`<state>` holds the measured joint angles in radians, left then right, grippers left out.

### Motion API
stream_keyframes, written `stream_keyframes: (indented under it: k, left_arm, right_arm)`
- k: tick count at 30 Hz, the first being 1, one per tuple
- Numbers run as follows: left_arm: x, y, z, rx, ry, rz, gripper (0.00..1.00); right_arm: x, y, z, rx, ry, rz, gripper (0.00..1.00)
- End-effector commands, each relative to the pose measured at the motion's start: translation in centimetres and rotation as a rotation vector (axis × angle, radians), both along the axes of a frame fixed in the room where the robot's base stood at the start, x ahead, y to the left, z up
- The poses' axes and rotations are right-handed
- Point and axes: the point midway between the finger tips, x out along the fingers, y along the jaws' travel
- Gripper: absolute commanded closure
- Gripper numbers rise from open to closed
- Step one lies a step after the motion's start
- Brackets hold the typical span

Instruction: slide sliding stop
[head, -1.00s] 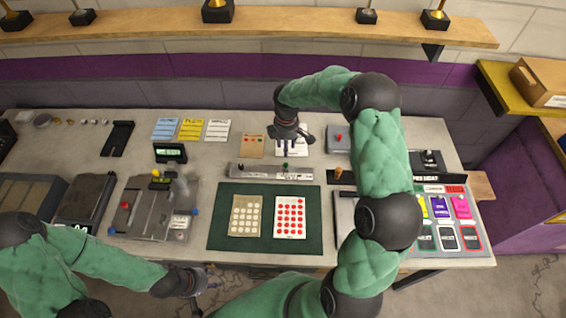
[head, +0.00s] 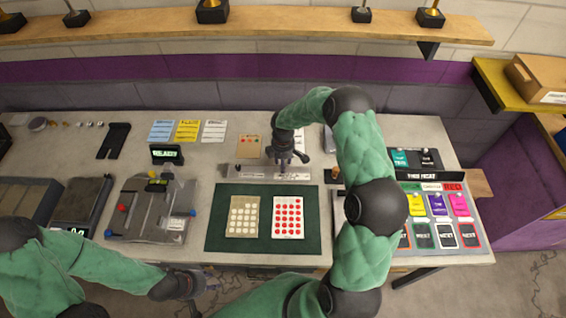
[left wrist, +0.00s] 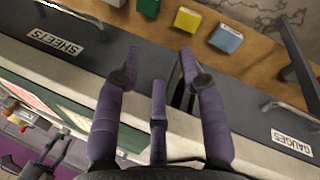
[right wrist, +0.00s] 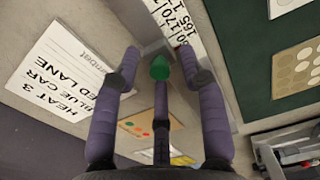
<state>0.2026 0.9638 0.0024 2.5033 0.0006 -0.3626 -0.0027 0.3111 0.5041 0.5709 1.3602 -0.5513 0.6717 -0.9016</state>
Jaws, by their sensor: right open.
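The grey metal rail (head: 240,170) lies on the bench behind the green mat in the head view. The right wrist view shows its white scale (right wrist: 190,25) with printed numbers. A green knob (right wrist: 160,68), which looks like part of the sliding stop, shows between the fingertips of my right gripper (right wrist: 158,75). That gripper is open, and I cannot tell if it touches the knob. In the head view my right gripper (head: 287,158) covers the rail's right part and hides the knob. My left gripper (left wrist: 160,75) is open and empty by the bench's front edge.
The green mat (head: 213,225) with two dotted cards lies in front of the rail. A grey fixture (head: 150,215) stands left, and coloured cards (head: 437,205) lie right. A printed sheet (right wrist: 65,75) lies beside the rail. Drawer fronts (left wrist: 240,115) are near my left gripper.

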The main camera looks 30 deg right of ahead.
Motion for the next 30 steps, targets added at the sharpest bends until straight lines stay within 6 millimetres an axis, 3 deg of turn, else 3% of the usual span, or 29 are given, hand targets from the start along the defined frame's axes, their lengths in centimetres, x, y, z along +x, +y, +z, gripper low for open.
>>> stream_keyframes:
  k: [5,9,10,27,28,30]
  left_arm:
    - [0.0,0.0,0.0,0.000,0.000,0.000,0.60]
    - [0.0,0.0,0.0,0.000,0.000,0.000,0.60]
    - [0.0,0.0,0.0,0.000,0.000,0.000,0.60]
    - [0.0,0.0,-0.3,0.000,0.000,0.000,0.60]
    - [0.0,0.0,-0.3,0.000,0.000,0.000,0.60]
    - [0.0,0.0,-0.3,0.000,0.000,0.000,0.60]
  right_arm:
    - [0.0,0.0,0.0,0.000,0.000,0.000,0.58]
    - [0.0,0.0,0.0,0.000,0.000,0.000,0.97]
    - [0.0,0.0,0.0,0.000,0.000,0.000,1.00]
    - [-0.8,-1.3,0.0,0.000,0.000,0.001,1.00]
    - [-0.8,-1.3,0.0,0.000,0.000,0.001,0.79]
    - [-0.8,-1.3,0.0,0.000,0.000,0.001,0.59]
